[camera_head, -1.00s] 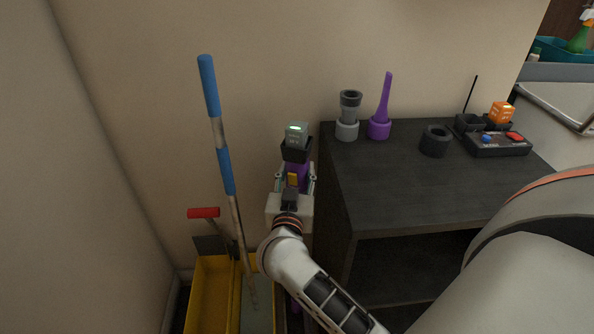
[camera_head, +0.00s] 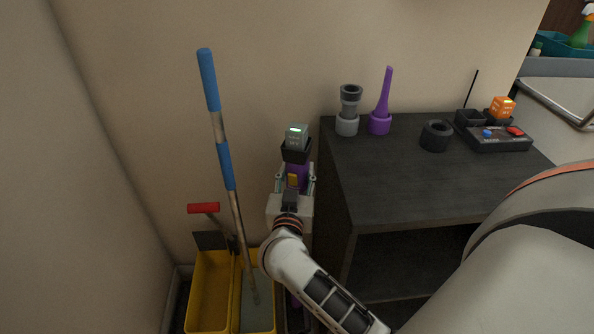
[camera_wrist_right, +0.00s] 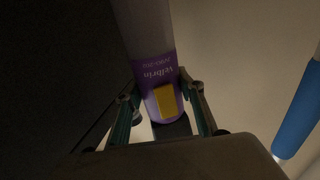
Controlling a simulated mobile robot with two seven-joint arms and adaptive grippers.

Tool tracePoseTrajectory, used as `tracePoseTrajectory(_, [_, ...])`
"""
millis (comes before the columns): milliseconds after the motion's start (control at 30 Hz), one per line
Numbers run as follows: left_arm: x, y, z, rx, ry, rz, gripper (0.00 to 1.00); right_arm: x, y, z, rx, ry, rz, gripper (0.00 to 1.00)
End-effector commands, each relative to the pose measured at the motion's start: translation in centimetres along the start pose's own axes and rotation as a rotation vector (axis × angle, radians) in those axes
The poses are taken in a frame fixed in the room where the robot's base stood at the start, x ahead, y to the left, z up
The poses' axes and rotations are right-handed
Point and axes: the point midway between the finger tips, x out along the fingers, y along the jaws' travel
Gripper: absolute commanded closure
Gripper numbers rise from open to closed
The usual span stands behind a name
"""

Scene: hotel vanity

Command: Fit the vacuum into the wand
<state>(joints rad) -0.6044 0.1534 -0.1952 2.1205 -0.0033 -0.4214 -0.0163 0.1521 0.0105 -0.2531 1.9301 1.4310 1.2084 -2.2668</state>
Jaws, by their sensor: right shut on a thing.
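The vacuum (camera_head: 297,176) is upright against the wall, left of the dark cabinet. It has a purple body with a yellow button, a black collar and a grey top block with a green light. My right gripper (camera_head: 295,184) is shut around its purple body. In the right wrist view the purple body (camera_wrist_right: 157,77) and its yellow button sit between the two fingers (camera_wrist_right: 160,108). The gripper and forearm hide the vacuum's lower end. A bit of purple shows low behind my forearm; I cannot tell whether it is the wand. My left gripper is not in view.
A yellow mop bucket (camera_head: 212,292) with a blue-handled mop (camera_head: 226,165) and a red-handled tool (camera_head: 204,209) stands close left.

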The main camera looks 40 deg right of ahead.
Motion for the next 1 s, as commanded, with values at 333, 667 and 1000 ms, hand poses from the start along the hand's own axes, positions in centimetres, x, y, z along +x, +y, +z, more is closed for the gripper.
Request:
tracePoseTrajectory(333, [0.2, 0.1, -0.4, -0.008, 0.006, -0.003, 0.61, 0.0, 0.0, -0.3, 0.001, 0.006, 0.0, 0.96])
tracePoseTrajectory(667, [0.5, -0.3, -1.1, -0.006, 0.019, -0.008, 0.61, 0.1, 0.0, 0.1, 0.0, 0.006, 0.0, 0.96])
tracePoseTrajectory(1000, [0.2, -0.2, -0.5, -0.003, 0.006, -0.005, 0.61, 0.1, 0.0, 0.8, 0.0, 0.006, 0.0, 0.96])
